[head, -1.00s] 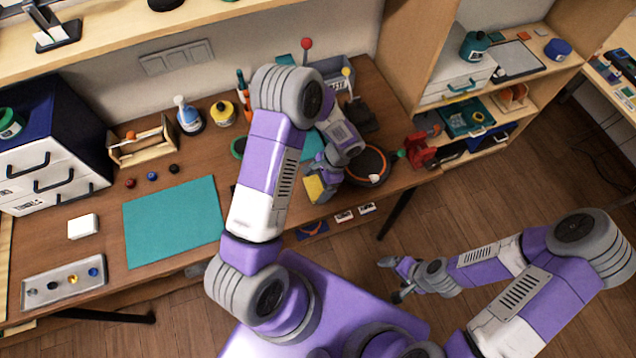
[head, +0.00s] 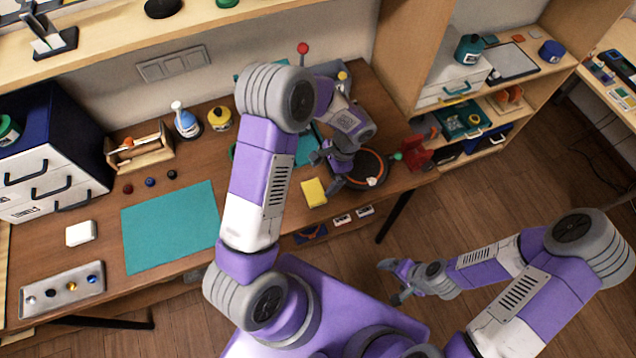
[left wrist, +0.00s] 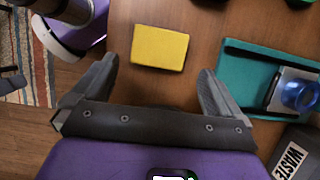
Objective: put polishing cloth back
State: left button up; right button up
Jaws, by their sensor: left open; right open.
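A yellow rectangular pad (head: 313,192), the likeliest polishing cloth, lies flat on the wooden table near its front edge. It also shows in the left wrist view (left wrist: 160,48), fully visible beyond and between the fingers. My left gripper (head: 327,171) is open and empty, just above and to the right of the pad in the head view, apart from it. In the left wrist view both fingers of the left gripper (left wrist: 157,66) are spread wide with nothing between them. My right gripper (head: 389,281) is open and empty over the floor, away from the table.
A round black dish with an orange rim (head: 372,168) stands right of my left gripper. A teal mat (head: 170,226) lies at left. In the left wrist view, a teal tray (left wrist: 240,75) and a dark bin marked WASTE (left wrist: 295,155) are at right.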

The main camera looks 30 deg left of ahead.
pick_arm(q)
jog(key=v, duration=0.5)
jog(key=shift+f, duration=0.1)
dwell(0.4)
